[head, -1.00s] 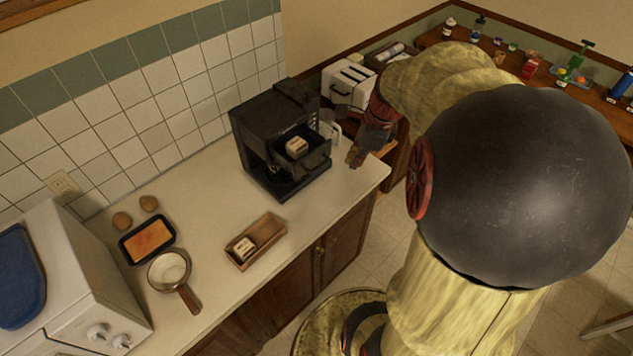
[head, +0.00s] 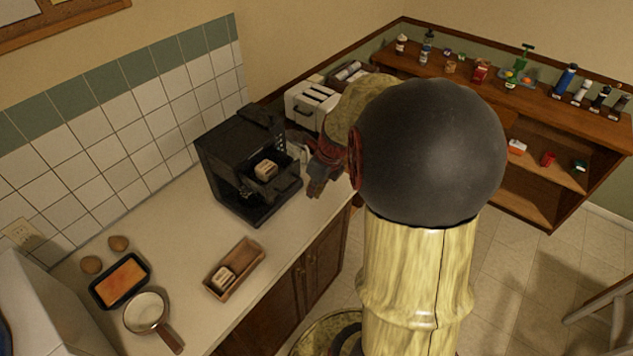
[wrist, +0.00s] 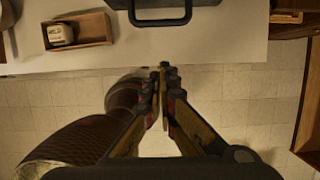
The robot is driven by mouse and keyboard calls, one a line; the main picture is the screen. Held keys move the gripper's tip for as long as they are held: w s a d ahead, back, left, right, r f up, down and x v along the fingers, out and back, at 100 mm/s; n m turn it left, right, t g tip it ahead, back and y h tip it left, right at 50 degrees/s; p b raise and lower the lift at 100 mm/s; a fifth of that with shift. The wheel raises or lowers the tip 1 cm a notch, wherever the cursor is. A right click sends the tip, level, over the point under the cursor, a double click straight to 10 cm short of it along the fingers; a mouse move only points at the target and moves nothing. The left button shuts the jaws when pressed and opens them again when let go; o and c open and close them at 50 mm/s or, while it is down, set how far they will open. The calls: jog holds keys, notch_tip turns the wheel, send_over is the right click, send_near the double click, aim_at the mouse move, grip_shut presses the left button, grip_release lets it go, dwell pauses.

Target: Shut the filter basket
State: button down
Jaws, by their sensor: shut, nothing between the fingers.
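The black coffee machine (head: 240,150) stands on the counter against the tiled wall. Its filter basket (head: 288,184) sticks out of the front, with a small pale labelled block (head: 265,170) in it. In the wrist view the basket's black looped handle (wrist: 160,20) shows at the top, over the counter edge. My gripper (head: 315,192) is just to the right of the basket in the head view. In the wrist view my gripper (wrist: 163,70) is shut and empty, its fingertips pointing at the handle with a visible gap between them.
A wooden tray (head: 248,262) with another pale block lies on the counter left of the basket. A pan (head: 147,312), a black baking dish (head: 121,282) and two eggs are further left. A white toaster (head: 312,103) stands behind my arm. Floor is open below my gripper.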

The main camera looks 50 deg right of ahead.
aim_at(272, 172)
jog(key=w, duration=0.1)
jog(key=w+f, duration=0.1)
jog(key=w, duration=0.1)
jog(key=w+f, duration=0.1)
jog(key=shift+w+a, duration=0.15)
jog(key=w+p, duration=0.2)
jog(key=w, duration=0.1)
jog(key=w+p, duration=0.2)
jog(key=w, duration=0.2)
jog(key=w+p, duration=0.1)
jog(key=w, duration=0.3)
jog(key=shift+a+r+p, duration=0.1)
jog(key=shift+a+p, duration=0.3)
jog(key=shift+w, duration=0.4)
jog(key=shift+a+f, duration=0.1)
jog(key=shift+f, duration=0.1)
jog(key=shift+s, duration=0.15)
